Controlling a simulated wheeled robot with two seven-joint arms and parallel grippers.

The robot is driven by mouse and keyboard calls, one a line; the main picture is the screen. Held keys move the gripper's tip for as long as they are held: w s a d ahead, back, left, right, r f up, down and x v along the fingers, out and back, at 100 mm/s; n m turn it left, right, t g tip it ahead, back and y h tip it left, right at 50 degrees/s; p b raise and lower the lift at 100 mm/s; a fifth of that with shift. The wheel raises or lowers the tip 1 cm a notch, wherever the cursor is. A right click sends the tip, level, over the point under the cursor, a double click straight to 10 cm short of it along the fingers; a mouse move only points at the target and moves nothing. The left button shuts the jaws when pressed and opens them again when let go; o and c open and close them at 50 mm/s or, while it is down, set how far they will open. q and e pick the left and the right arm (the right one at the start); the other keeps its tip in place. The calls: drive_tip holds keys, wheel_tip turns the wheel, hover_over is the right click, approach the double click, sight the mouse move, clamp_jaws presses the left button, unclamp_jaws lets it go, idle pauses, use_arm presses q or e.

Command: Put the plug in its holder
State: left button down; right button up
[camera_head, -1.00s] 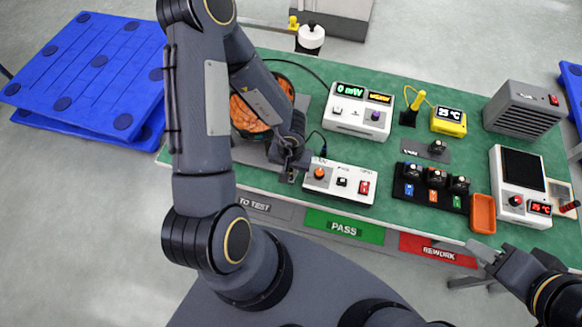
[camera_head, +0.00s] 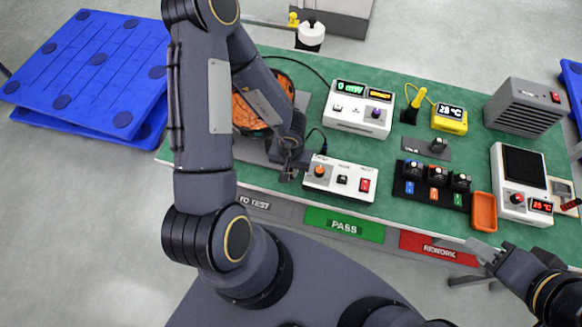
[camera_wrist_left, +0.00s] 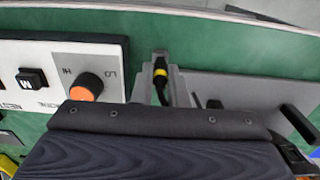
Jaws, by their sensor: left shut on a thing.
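My left gripper (camera_head: 287,172) is at the left end of the white control box with the orange knob (camera_head: 338,179), low over the table's front part. In the left wrist view, a black plug with a yellow band (camera_wrist_left: 160,72) shows between the grey fingers, and the gripper is shut on it. A dark cable runs back from the plug toward the gripper body. The arm hides much of this area in the head view. I cannot make out the holder with certainty. My right gripper (camera_head: 482,251) is at the front right by the REWORK label; its jaw opening is unclear.
An orange spool (camera_head: 251,108) stands behind my left arm. A white meter (camera_head: 359,108), a yellow thermometer box (camera_head: 449,119), a black module rack (camera_head: 433,187) and an orange tray (camera_head: 484,212) are on the green table. Bare green surface lies between them.

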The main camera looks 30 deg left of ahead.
use_arm(q)
drive_tip(key=shift+f, duration=0.45)
drive_tip(key=c, duration=1.4)
unclamp_jaws()
drive_tip(key=shift+o, duration=0.2)
drive_tip(key=shift+r, duration=0.1)
drive_tip(key=shift+r, duration=0.4)
wheel_tip(320, 180, up, 7)
drive_tip(key=shift+f+p, duration=0.1)
drive_tip(key=shift+p, duration=0.3)
